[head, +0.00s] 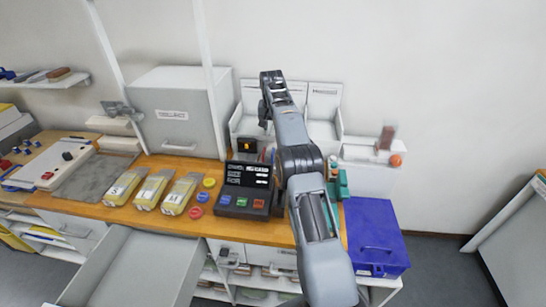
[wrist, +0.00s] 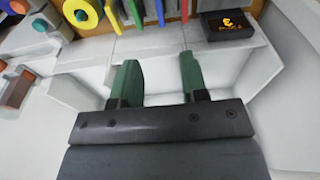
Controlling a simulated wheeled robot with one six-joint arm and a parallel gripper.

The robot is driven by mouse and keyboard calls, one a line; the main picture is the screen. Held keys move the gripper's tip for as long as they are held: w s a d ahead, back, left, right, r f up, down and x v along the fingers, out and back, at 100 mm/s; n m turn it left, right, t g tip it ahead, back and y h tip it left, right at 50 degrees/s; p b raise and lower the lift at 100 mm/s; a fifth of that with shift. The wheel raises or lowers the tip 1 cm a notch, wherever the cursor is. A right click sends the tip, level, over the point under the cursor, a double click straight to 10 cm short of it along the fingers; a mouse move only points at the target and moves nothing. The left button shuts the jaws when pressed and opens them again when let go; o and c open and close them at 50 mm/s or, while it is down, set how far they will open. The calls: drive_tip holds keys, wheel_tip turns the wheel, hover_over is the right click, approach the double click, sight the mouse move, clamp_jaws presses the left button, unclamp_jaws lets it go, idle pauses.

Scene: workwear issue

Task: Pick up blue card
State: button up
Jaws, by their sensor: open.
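In the wrist view, a thin blue piece (wrist: 115,15) stands in a row of upright coloured pieces at the top edge. It may be the blue card, but it is cut off by the frame, so I cannot be sure. In the head view I cannot make it out clearly; my arm covers part of that area. My gripper (wrist: 158,75) has two green fingers, spread apart with nothing between them. It is over the white open bins, apart from the blue piece. In the head view my gripper (head: 265,112) is in front of the bins.
A black display box (wrist: 228,23) is at the top right. On the wooden counter stand a black terminal (head: 246,190) and yellow packets (head: 153,189). A blue box (head: 373,230) is at the right. An open drawer (head: 130,265) juts out in front.

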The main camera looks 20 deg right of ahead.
drive_tip(key=b, duration=0.2)
approach(273, 151)
drive_tip(key=f, duration=0.5)
drive_tip(key=shift+w+d, duration=0.25)
drive_tip(key=shift+w, duration=0.05)
drive_tip(key=shift+w+f+p, duration=0.15)
drive_tip(key=shift+f+p, duration=0.3)
drive_tip(key=shift+f, duration=0.9)
drive_tip(key=shift+w+f+p, duration=0.1)
drive_tip(key=shift+f+p, duration=0.3)
drive_tip(key=shift+f, duration=0.9)
clamp_jaws()
